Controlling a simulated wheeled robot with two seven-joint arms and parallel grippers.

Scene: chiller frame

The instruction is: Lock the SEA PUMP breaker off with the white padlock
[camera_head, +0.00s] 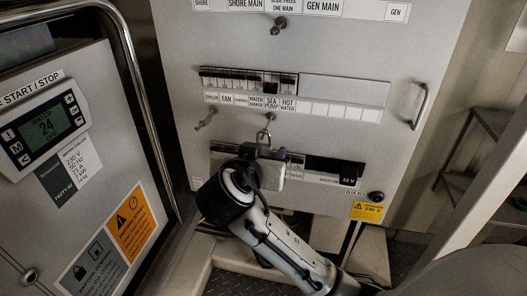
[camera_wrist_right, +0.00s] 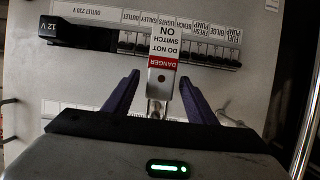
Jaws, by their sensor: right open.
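The SEA PUMP breaker (camera_head: 271,85) is in the upper breaker row, above its label in the head view; it looks darker than its neighbours. The white padlock (camera_wrist_right: 163,50), with a red and white DANGER DO NOT SWITCH ON label, appears upside down in the wrist view. Its metal shackle (camera_head: 264,136) shows just below a hook in the head view; whether it touches the hook is unclear. My right gripper (camera_wrist_right: 160,80) is open, with purple fingers on either side of the padlock; it also shows in the head view (camera_head: 264,152). My left gripper is not in view.
Hooks stick out from the panel, one below the SEA PUMP label (camera_head: 270,117) and one to its left (camera_head: 206,119). A lower breaker row (camera_wrist_right: 205,52) lies behind the padlock. A handle (camera_head: 419,105) is at right. A control box (camera_head: 60,130) stands at left.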

